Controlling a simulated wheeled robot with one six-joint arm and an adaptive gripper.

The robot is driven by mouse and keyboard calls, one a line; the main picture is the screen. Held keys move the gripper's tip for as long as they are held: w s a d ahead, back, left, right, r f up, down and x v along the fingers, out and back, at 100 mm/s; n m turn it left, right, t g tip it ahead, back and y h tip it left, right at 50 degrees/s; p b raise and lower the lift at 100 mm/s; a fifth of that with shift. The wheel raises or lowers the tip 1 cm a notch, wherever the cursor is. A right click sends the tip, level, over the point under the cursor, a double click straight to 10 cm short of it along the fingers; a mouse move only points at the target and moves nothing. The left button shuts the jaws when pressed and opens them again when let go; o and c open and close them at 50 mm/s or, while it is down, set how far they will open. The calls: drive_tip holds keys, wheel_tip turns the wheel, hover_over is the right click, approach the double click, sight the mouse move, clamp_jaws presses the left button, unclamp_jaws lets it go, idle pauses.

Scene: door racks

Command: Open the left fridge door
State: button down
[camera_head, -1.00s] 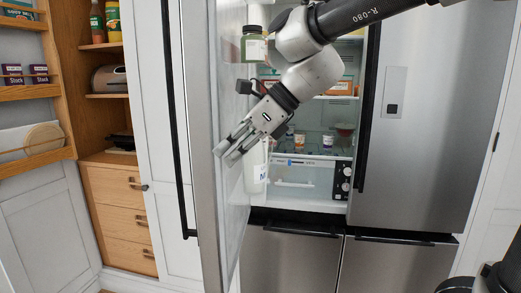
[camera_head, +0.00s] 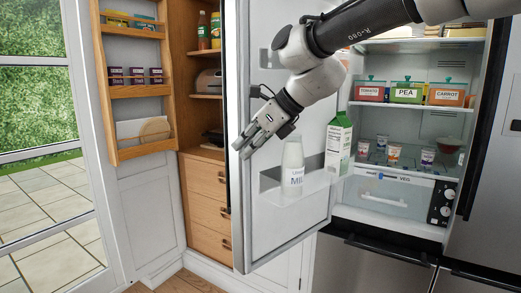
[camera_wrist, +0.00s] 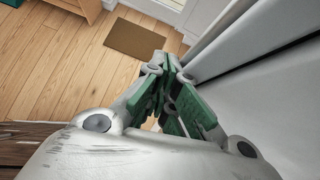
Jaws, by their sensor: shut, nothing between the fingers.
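The left fridge door (camera_head: 262,205) stands wide open in the head view, its inner side facing me. A milk bottle (camera_head: 293,165) and a green-and-white carton (camera_head: 338,145) sit in its shelf. My gripper (camera_head: 241,150) is shut and empty, by the free edge of the door on its inner side. I cannot tell whether the fingers touch the door. In the wrist view my gripper (camera_wrist: 172,70) points down past a pale door surface (camera_wrist: 270,90) on the right.
The fridge interior (camera_head: 400,120) is exposed, with labelled boxes (camera_head: 407,92) and small jars. A wooden drawer cabinet (camera_head: 207,190) and an open pantry door with racks (camera_head: 135,80) stand left. A brown mat (camera_wrist: 135,38) lies on the wooden floor.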

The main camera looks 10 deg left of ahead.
drive_tip(key=shift+w+a, duration=0.5)
drive_tip(key=shift+a, duration=0.35)
drive_tip(key=shift+d, duration=0.15)
